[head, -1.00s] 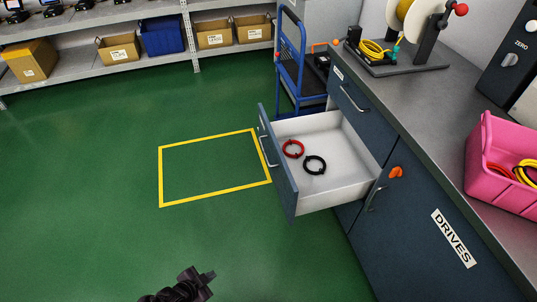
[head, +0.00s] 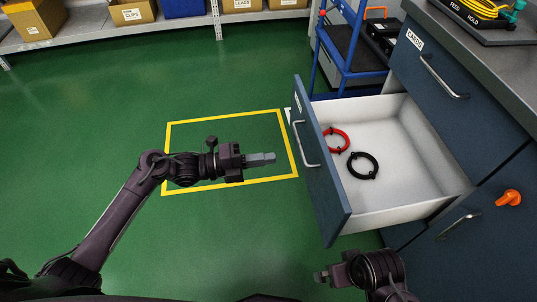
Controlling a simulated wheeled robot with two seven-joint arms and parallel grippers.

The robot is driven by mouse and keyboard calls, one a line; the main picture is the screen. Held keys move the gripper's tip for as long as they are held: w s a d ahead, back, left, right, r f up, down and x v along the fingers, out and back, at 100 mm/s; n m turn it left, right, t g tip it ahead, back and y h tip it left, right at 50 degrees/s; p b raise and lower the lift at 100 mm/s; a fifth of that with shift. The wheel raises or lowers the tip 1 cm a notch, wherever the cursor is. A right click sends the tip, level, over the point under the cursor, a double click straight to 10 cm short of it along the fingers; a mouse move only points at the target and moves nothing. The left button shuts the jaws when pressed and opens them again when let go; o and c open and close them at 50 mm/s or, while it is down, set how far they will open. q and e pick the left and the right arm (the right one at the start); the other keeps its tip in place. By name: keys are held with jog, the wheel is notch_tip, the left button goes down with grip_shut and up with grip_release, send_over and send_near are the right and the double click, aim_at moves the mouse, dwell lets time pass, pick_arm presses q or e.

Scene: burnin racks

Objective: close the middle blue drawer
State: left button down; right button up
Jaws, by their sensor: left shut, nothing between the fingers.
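The middle blue drawer (head: 322,170) stands pulled well out from the blue cabinet, with its handle (head: 306,145) on the front panel facing left. Inside its white tray (head: 405,130) lie a red cable loop (head: 338,141) and a black cable loop (head: 363,165). My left gripper (head: 268,158) is shut and empty, just left of the drawer front and apart from it, pointing at it. My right gripper (head: 322,276) is low at the bottom, below the drawer's near corner; its fingers are too small to judge.
A blue cart (head: 350,50) stands behind the drawer. A shelf with bins (head: 130,12) runs along the back. Green floor with a yellow outline (head: 215,118) is clear.

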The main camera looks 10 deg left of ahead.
aim_at(320, 151)
pick_arm(q)
jog(key=x, duration=1.1)
jog(key=shift+w+f, duration=0.1)
jog(key=shift+w, duration=0.05)
jog(key=shift+d, duration=0.1)
